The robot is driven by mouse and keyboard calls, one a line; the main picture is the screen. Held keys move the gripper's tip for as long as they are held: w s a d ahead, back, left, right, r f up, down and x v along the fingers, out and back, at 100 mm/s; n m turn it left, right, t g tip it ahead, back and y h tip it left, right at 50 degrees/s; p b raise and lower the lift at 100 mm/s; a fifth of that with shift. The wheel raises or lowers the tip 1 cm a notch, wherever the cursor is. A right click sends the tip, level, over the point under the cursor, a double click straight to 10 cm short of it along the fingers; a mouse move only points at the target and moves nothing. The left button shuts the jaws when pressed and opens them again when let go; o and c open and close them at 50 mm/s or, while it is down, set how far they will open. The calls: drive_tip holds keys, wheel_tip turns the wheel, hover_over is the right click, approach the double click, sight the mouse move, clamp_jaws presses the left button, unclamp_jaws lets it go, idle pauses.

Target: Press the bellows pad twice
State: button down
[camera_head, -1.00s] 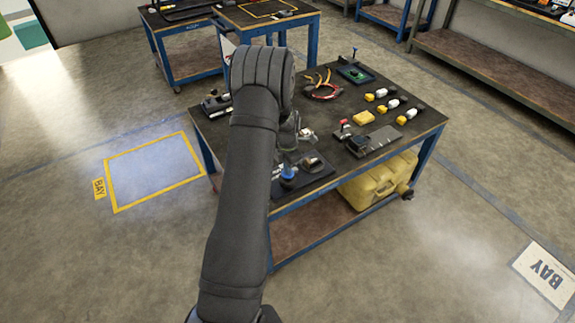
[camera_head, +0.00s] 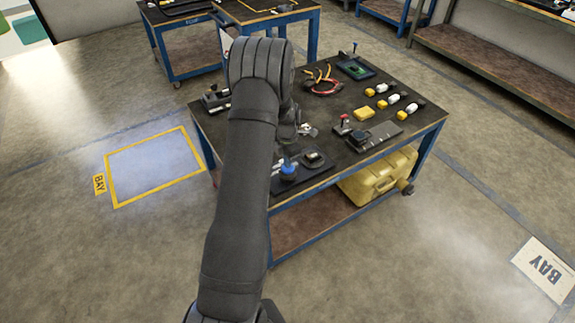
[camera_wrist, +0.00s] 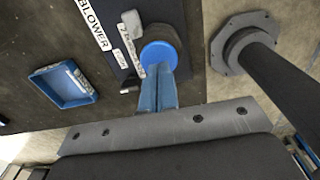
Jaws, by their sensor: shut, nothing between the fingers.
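The bellows pad, a round blue disc (camera_wrist: 160,52), sits on a dark board with a white BLOWER label (camera_wrist: 95,20). It also shows as a blue spot in the head view (camera_head: 289,169), at the near left part of the table. My gripper (camera_wrist: 159,76) is shut and empty, with its bluish fingers together. In the wrist view the fingertips overlap the near edge of the blue pad. I cannot tell whether they touch it. In the head view my arm hides most of the gripper.
A blue-rimmed tray (camera_wrist: 65,85) lies left of the pad in the wrist view. A yellow case (camera_head: 378,178) stands on the shelf below.

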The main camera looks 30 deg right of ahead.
wheel_tip(320, 180, up, 11)
drive_tip(key=shift+r, duration=0.15)
idle(0.9)
drive_tip(key=shift+r, duration=0.9)
wheel_tip(320, 180, down, 14)
